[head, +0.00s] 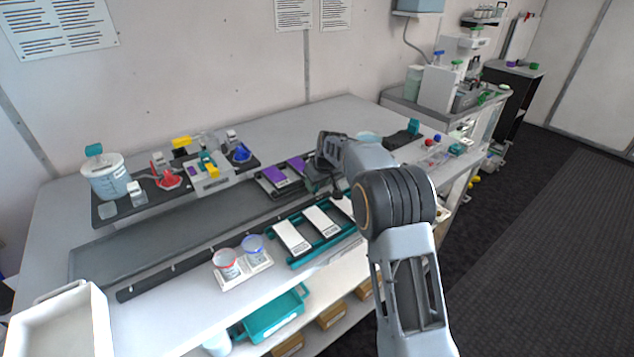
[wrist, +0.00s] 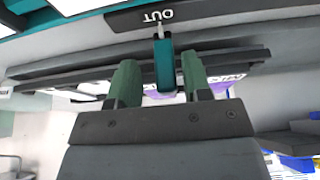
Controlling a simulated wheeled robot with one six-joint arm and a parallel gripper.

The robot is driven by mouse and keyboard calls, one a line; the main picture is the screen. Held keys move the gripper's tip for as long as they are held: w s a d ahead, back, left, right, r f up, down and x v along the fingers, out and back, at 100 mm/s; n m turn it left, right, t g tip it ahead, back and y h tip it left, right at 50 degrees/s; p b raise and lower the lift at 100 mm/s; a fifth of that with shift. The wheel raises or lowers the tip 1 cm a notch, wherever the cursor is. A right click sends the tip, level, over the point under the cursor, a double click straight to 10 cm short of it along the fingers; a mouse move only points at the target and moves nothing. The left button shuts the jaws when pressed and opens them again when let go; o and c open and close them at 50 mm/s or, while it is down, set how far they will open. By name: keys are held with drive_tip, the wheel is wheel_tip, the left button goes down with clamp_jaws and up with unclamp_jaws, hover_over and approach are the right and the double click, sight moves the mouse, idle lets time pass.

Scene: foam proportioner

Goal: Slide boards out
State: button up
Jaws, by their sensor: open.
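My gripper (wrist: 160,78) is open, with its two green fingers on either side of an upright teal tab (wrist: 165,65). A small gap shows on each side of the tab. Behind the tab is a dark plate marked OUT (wrist: 190,14), upside down in the wrist view. Two purple boards with white ends (head: 273,175) (head: 297,163) lie in a dark rack left of my gripper in the head view. Two white boards (head: 292,237) (head: 322,220) lie on a teal rack (head: 275,247) nearer the front. My arm hides the fingertips in the head view.
Two lidded cups (head: 226,262) (head: 253,247) stand in a white holder at the front. A white bin (head: 62,322) is at the front left. A dark tray with a jug (head: 107,178) and small parts stands at the back. The long grey strip (head: 165,240) is clear.

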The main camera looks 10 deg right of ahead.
drive_tip(key=shift+a, duration=0.1)
drive_tip(key=v, duration=1.4)
drive_tip(key=shift+b, duration=0.45)
drive_tip(key=s+d+f+m+h, duration=0.1)
drive_tip(key=s+f+m, duration=0.1)
drive_tip(key=s, duration=1.3)
drive_tip(key=s+d+f+m+h, duration=0.1)
drive_tip(key=s+f, duration=0.4)
drive_tip(key=s, duration=1.1)
drive_tip(key=shift+s+d+f+m, duration=0.15)
drive_tip(key=shift+d+f+m, duration=0.15)
drive_tip(key=shift+d+m, duration=0.65)
